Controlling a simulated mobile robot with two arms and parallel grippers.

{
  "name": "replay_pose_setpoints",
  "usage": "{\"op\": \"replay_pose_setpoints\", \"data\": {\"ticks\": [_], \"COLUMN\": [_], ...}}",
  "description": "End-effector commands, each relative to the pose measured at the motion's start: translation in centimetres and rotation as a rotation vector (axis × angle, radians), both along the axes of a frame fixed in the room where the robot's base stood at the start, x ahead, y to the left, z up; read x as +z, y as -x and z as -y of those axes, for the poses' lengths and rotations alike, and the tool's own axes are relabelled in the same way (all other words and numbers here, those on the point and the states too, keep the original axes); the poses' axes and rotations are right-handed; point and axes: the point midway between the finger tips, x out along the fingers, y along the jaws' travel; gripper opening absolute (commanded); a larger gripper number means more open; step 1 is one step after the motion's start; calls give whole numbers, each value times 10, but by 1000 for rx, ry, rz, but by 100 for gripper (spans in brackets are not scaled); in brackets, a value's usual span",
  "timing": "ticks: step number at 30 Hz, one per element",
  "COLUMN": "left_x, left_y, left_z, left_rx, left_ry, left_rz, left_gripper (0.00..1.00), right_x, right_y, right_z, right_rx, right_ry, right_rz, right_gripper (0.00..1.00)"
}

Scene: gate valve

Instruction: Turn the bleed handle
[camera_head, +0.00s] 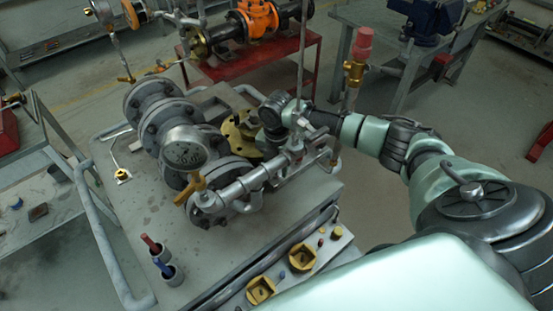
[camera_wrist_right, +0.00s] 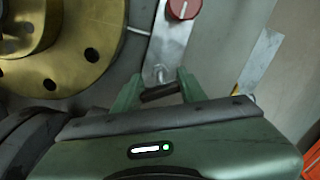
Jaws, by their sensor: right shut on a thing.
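My right gripper (camera_wrist_right: 158,88) shows in the right wrist view with its two green fingers shut around a small dark bar (camera_wrist_right: 161,92), which looks like the bleed handle. A metal stem stands just beyond the bar. In the head view my right arm comes in from the right. Its hand (camera_head: 272,136) is beside the brass flange (camera_head: 240,132) of the grey valve assembly, partly hidden by pipes. The fingertips and the handle cannot be made out there. My left gripper is not in view.
In the wrist view the brass flange (camera_wrist_right: 60,62) is close at left and a red knob (camera_wrist_right: 183,9) is above the fingers. A pressure gauge (camera_head: 185,154) and pipework crowd the bench. Cups (camera_head: 168,273) and brass parts (camera_head: 302,256) lie at the front.

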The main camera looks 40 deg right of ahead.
Motion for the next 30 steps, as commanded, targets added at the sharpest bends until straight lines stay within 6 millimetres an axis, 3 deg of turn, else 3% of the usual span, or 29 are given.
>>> {"op": "replay_pose_setpoints", "data": {"ticks": [18, 30], "left_x": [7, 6], "left_y": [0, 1], "left_z": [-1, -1], "left_rx": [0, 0], "left_ry": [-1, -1], "left_rz": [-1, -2], "left_gripper": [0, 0], "right_x": [1, 1], "right_y": [-1, -1], "right_z": [0, 0], "right_rx": [556, 790], "right_ry": [-1, 0], "right_rz": [3, 2], "right_gripper": [1, 1]}}
